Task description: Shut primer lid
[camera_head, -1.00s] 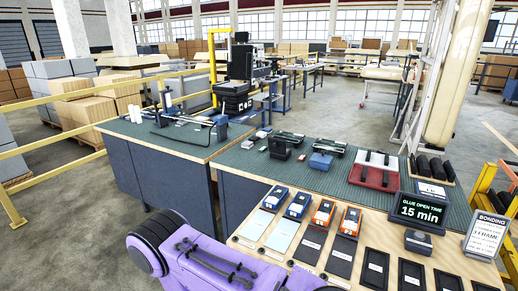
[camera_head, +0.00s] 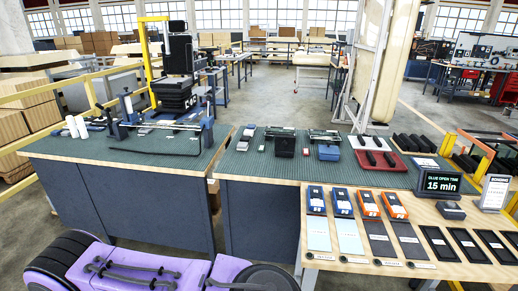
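No thing in view can be clearly told as the primer or its lid. Small containers stand on the green-matted bench (camera_head: 240,165): a black box (camera_head: 285,147) and a blue box with a pale top (camera_head: 328,152). Both are too small to tell whether a lid is open or shut. Neither of my grippers is in view.
A wooden-topped table (camera_head: 345,258) at the front right holds blue and orange boxes, flat pads, black trays and a "GLUE OPEN TIME 15 min" display (camera_head: 440,183). A red tray (camera_head: 382,160) lies behind it. A yellow rail (camera_head: 35,90) runs at left.

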